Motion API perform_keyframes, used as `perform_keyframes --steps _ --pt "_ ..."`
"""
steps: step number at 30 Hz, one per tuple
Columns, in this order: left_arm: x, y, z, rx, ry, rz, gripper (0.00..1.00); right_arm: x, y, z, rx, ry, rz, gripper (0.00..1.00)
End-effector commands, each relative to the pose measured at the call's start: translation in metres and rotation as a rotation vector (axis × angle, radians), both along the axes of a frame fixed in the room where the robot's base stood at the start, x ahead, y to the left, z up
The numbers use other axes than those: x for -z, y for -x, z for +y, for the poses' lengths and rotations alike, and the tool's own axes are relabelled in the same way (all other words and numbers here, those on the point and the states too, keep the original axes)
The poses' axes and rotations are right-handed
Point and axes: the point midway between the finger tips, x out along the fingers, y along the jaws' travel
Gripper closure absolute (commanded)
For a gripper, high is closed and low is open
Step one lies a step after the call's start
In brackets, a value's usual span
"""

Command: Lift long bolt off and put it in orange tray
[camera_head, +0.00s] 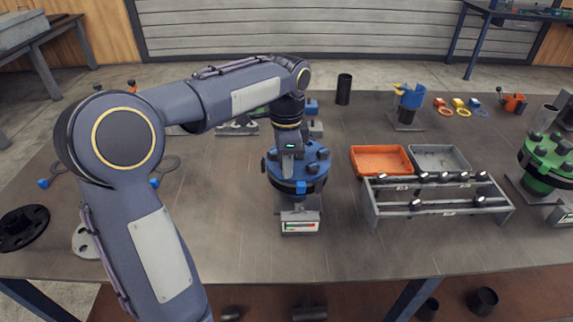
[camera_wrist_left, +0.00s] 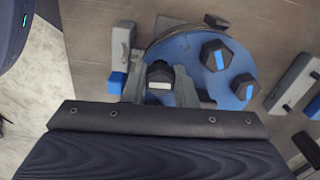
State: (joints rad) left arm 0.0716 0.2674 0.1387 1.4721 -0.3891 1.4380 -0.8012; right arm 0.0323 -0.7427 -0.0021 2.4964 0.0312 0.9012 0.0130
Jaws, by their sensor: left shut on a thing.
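A blue round flange (camera_head: 311,158) with black bolts around its face stands on a grey stand in mid-table; it also shows in the left wrist view (camera_wrist_left: 190,48). My left gripper (camera_head: 290,178) reaches down onto the flange's near left part. In the left wrist view the gripper (camera_wrist_left: 160,88) is shut on a black hex bolt head with a pale mark, the long bolt (camera_wrist_left: 159,74). Other bolt heads there (camera_wrist_left: 216,54) carry blue marks. The bolt's shank is hidden, so I cannot tell how far it sits in the flange. The orange tray (camera_head: 381,160) lies right of the flange and looks empty. My right gripper is out of view.
A grey tray (camera_head: 439,158) adjoins the orange one. A metal rack (camera_head: 440,210) with several bolts stands in front of both. A green flange (camera_head: 548,163) is at far right, and a black cylinder (camera_head: 343,89) stands behind. The front middle of the table is clear.

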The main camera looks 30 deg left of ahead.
Motion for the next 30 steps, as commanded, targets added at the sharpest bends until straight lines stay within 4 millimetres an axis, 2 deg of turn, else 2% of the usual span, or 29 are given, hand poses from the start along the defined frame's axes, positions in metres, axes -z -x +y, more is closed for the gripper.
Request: perform_keyframes --steps 5,11,21,30 --pt "-0.012 0.0 0.0 0.0 0.0 -0.001 1.0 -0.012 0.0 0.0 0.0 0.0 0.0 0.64" --pt "-0.04 -0.001 0.0 0.0 -0.001 -0.001 1.0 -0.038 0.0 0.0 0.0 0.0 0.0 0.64" --pt "-0.097 0.034 -0.037 0.005 0.0 -0.002 1.0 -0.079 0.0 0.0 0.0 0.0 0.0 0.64" --pt "-0.121 0.078 -0.082 0.005 -0.001 -0.002 1.0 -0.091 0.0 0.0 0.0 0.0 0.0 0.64"
